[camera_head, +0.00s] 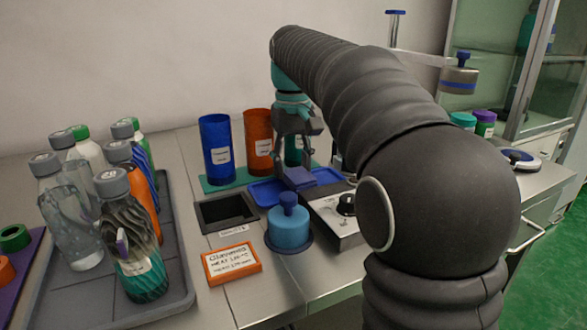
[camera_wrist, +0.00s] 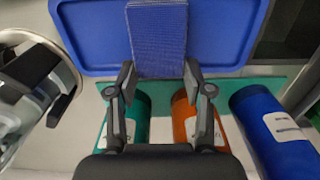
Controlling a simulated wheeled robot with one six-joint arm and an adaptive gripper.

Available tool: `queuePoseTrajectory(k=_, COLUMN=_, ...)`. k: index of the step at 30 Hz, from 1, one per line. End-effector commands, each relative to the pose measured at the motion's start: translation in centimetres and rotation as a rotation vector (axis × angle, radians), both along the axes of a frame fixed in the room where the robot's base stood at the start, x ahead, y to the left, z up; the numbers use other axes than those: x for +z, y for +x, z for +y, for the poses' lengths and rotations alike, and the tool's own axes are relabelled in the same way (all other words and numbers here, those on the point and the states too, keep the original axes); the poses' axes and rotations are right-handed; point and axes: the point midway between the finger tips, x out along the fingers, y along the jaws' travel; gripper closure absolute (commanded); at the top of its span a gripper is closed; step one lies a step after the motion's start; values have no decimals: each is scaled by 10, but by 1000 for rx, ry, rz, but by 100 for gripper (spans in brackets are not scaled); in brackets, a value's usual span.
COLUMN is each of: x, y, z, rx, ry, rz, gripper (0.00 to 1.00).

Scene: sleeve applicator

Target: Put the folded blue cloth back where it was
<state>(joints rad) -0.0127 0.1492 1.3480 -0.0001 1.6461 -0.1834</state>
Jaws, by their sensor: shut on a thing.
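The folded blue cloth (camera_head: 299,179) is a small flat block, held between the fingers of my gripper (camera_head: 296,160). In the wrist view the cloth (camera_wrist: 157,38) has a woven texture and reaches away from the fingertips of my gripper (camera_wrist: 158,80), which pinch its near end. It is over the blue tray (camera_head: 264,194), which also shows in the wrist view (camera_wrist: 90,40). I cannot tell whether the cloth touches the tray.
Blue (camera_head: 216,148), orange (camera_head: 258,142) and teal (camera_head: 293,152) cylinders stand on a green mat behind the tray. Several bottles stand on a grey tray (camera_head: 182,268) at left.

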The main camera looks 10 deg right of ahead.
Motion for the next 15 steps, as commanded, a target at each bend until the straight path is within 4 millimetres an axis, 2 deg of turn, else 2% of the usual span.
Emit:
queuePoseTrajectory(k=3, x=-6, y=0, z=0, rx=0, ry=0, rz=-2, gripper=73)
queuePoseTrajectory(k=14, x=-10, y=0, z=0, rx=0, ry=0, rz=-1, gripper=73)
queuePoseTrajectory(k=15, x=-9, y=0, z=0, rx=0, ry=0, rz=-1, gripper=39)
